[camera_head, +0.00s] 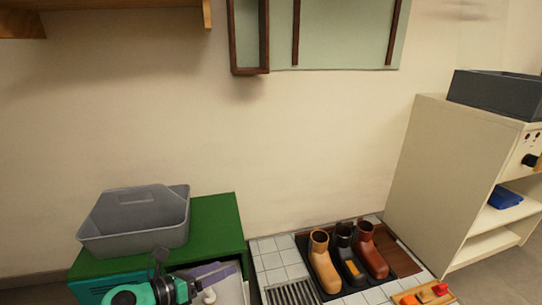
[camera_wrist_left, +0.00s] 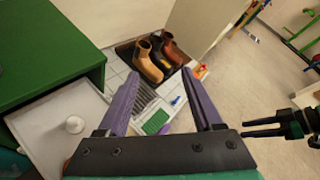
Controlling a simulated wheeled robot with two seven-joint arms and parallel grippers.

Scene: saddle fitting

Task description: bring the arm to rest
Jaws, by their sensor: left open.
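My left gripper (camera_head: 218,275) is low in the head view, over the front of the green cabinet. In the left wrist view its two purple fingers stand wide apart with nothing between them, so the left gripper (camera_wrist_left: 161,75) is open and empty. It is above the open white drawer (camera_wrist_left: 38,118) and the tiled floor patch. A dark two-pronged part at the right of the left wrist view looks like my right gripper (camera_wrist_left: 262,128); its jaw state is unclear.
A grey bin (camera_head: 135,222) stands on the green cabinet (camera_head: 215,225). A white knob-like piece (camera_wrist_left: 75,124) is in the drawer. Several boots (camera_head: 325,262) stand on a dark tray on the tiles. A cream shelf unit (camera_head: 425,175) is at right; a wall frame (camera_head: 249,72) hangs above.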

